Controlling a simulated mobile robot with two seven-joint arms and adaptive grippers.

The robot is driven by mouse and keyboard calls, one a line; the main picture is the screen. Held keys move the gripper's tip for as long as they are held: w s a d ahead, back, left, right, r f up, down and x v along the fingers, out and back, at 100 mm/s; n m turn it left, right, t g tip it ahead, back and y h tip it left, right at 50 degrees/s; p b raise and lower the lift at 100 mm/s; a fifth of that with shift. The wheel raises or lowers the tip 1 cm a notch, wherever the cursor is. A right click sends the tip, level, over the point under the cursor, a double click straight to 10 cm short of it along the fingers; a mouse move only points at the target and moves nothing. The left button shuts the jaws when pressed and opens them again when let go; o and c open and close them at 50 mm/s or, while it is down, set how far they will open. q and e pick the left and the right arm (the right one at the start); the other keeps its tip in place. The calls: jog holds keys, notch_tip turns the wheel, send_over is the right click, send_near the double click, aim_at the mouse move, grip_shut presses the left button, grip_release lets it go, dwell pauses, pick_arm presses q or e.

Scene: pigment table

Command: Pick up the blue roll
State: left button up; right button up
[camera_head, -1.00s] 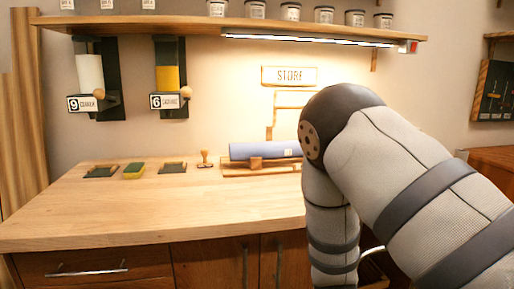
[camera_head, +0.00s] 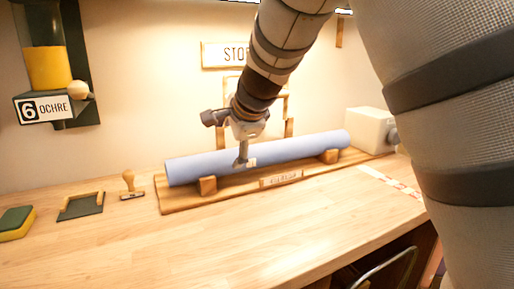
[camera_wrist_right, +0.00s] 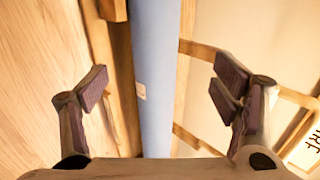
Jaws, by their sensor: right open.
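The blue roll (camera_head: 290,150) lies lengthwise on a wooden cradle stand (camera_head: 185,201) on the table, held by small wooden blocks. My right gripper (camera_head: 242,160) points down over the roll's middle. In the right wrist view the blue roll (camera_wrist_right: 153,70) runs between the two fingers of my right gripper (camera_wrist_right: 165,88). The fingers are spread wide on either side of it, with a gap to the roll on both sides. My left gripper is not in view.
A pale box with a grey knob (camera_head: 370,130) stands at the stand's right end. A stamp (camera_head: 130,186), a dark tray (camera_head: 81,206) and a green-yellow pad (camera_head: 16,222) sit to the left. The front tabletop (camera_head: 230,238) is clear.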

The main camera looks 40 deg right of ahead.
aim_at(225, 158)
jog(key=x, duration=1)
jog(key=shift+f, duration=0.5)
jog(key=shift+s+r, duration=0.1)
jog(key=shift+r, duration=0.05)
jog(key=c, duration=1.8)
